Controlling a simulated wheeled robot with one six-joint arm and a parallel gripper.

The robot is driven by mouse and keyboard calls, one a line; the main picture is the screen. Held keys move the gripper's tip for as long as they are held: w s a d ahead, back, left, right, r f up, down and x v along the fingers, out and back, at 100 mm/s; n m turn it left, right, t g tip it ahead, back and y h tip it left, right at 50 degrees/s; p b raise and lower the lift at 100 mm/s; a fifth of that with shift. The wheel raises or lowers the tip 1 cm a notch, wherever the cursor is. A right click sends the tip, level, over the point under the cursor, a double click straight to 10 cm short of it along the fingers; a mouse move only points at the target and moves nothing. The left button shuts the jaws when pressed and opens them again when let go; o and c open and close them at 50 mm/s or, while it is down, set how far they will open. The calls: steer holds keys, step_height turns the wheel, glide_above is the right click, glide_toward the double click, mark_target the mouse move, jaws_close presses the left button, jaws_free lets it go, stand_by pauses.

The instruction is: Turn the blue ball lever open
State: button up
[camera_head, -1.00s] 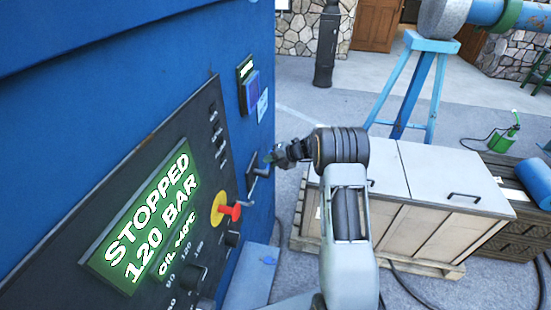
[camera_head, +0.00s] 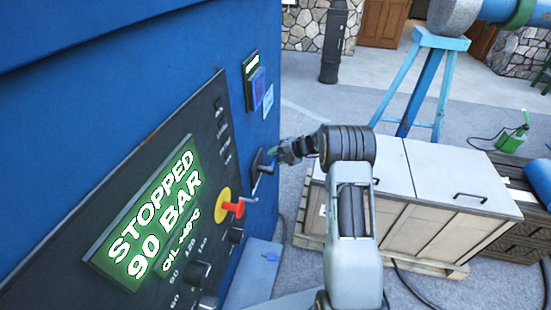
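A small lever with a grey rod (camera_head: 254,187) sits on a dark mount on the side of the blue cabinet (camera_head: 130,80), just right of the control panel. A bit of blue shows at the fingertips, perhaps the lever's ball; the fingers hide most of it. My gripper (camera_head: 273,153) reaches left to the lever's upper end, at or very near it. The fingers are dark and small, so I cannot tell if they are closed on it. A small blue piece (camera_head: 271,256) also shows on the pale blue ledge (camera_head: 251,278) below.
The panel's green display (camera_head: 150,222) reads STOPPED 90 BAR. A red knob on a yellow disc (camera_head: 232,207) is left of and below the lever. A pale crate (camera_head: 400,220) on a pallet stands right, behind my arm. Open paving lies behind.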

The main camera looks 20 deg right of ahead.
steer(key=shift+a+f, duration=0.1)
steer(key=shift+a, duration=0.1)
steer(key=shift+s, duration=0.1)
steer(key=b+v, duration=0.2)
steer(key=v, duration=1.2)
steer(key=shift+b, duration=0.4)
steer(key=shift+f, duration=0.1)
